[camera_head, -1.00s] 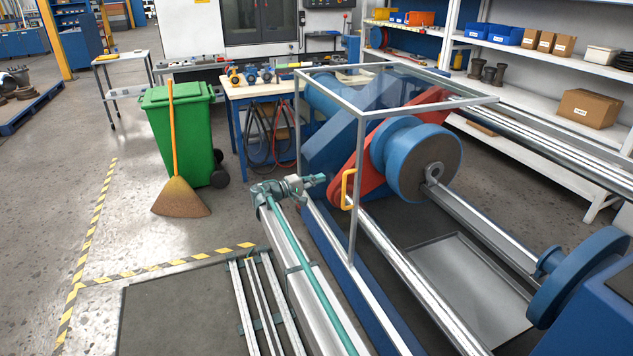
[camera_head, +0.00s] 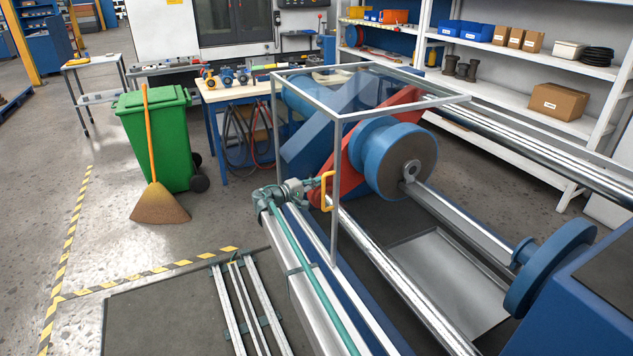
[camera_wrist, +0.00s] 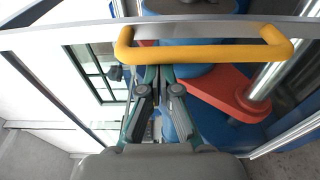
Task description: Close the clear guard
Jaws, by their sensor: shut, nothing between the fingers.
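The clear guard (camera_head: 337,118) is a grey-framed box with see-through panels over the blue and red head of the machine. Its yellow handle (camera_head: 327,191) is on the near upright, and in the wrist view the handle (camera_wrist: 205,53) crosses the top as a wide bar. My gripper (camera_head: 313,187) is just left of the handle in the head view. In the wrist view my gripper (camera_wrist: 159,72) is shut and empty, its fingertips at the lower edge of the bar near its left end. I cannot tell whether they touch it.
A blue wheel (camera_head: 400,160) and a red arm (camera_head: 352,160) sit under and beside the guard. Long metal rails (camera_head: 395,275) run toward the front right. A green bin (camera_head: 157,135), a broom (camera_head: 158,204) and a workbench (camera_head: 235,91) stand behind left.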

